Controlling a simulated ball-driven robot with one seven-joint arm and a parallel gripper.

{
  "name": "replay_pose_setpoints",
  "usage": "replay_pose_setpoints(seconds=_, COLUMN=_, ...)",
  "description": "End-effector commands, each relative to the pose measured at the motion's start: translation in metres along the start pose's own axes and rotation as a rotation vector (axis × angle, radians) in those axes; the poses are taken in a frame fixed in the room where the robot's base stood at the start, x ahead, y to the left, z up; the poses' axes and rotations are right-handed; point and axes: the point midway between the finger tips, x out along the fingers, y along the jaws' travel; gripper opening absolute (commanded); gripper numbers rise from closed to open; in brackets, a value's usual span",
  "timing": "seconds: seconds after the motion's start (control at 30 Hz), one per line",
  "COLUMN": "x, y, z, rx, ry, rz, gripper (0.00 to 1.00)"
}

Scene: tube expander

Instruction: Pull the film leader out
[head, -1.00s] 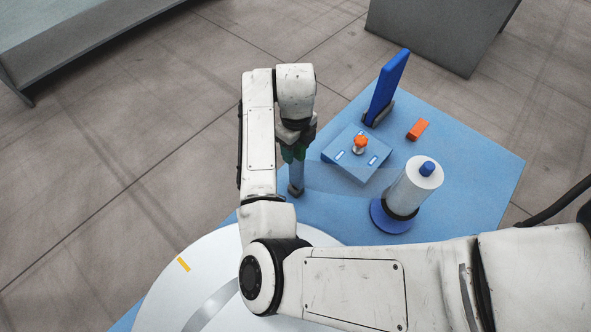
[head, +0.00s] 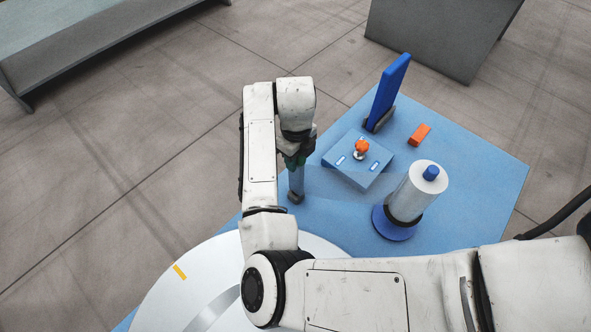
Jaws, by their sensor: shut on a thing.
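A white film roll (head: 414,197) stands tilted in the picture on a round blue base, with a blue knob on top. A faint, pale see-through band (head: 340,184) runs from the roll's side leftward to my gripper; it looks like the film leader. My wrist hides part of the grip.
A blue sloped panel (head: 357,160) with an orange knob (head: 361,147) stands between gripper and roll, farther back. Behind it are a tall dark blue plate (head: 388,93) and an orange block (head: 420,134). The blue table (head: 470,190) is bare at right.

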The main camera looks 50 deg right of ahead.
Motion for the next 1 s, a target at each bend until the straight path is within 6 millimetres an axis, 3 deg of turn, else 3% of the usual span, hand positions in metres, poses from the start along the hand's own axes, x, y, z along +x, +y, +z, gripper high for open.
replay_pose_setpoints(seconds=0.17, x=0.0, y=0.0, z=0.0, rx=0.0, ry=0.0, rz=0.0, gripper=0.0)
replay_pose_setpoints(seconds=1.0, x=-0.0069, y=0.0, z=0.0001, rx=0.0, ry=0.0, rz=0.0, gripper=0.0)
